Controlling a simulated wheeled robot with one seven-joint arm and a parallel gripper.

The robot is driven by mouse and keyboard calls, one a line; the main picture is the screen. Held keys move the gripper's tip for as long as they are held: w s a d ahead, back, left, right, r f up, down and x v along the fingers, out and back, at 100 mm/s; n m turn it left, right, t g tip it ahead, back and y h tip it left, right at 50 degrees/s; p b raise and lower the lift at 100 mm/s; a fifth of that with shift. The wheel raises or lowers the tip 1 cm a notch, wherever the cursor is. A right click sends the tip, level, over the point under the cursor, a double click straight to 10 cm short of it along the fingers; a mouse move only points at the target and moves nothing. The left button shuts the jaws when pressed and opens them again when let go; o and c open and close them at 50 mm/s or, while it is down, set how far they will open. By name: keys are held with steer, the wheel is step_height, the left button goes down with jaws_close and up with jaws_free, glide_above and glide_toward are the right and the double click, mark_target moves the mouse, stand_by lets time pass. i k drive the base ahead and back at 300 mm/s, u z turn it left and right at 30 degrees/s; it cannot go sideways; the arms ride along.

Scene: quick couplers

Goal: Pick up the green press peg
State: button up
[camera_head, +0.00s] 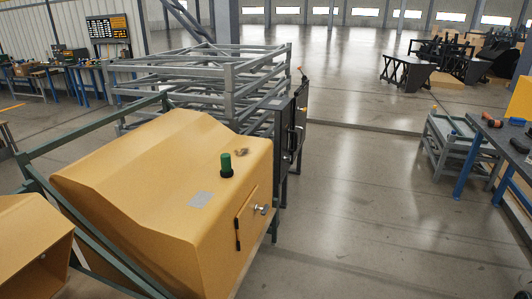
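The green press peg (226,162) is a short upright green cylinder with a black base. It stands on the sloped top of a large yellow housing (130,195), near the housing's right side. My gripper is not in view, and nothing touches the peg.
Grey metal racks (220,75) and a dark cabinet (288,130) stand behind. Open floor (365,210) lies to the right.

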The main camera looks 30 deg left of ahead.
mark_target(226, 172)
steer(key=u, duration=0.4)
steer(key=i, duration=1.5)
steer(key=u, duration=1.65)
steer(key=i, duration=0.8)
steer(key=u, duration=1.1)
steer(key=i, duration=0.3)
steer(key=u, duration=0.1)
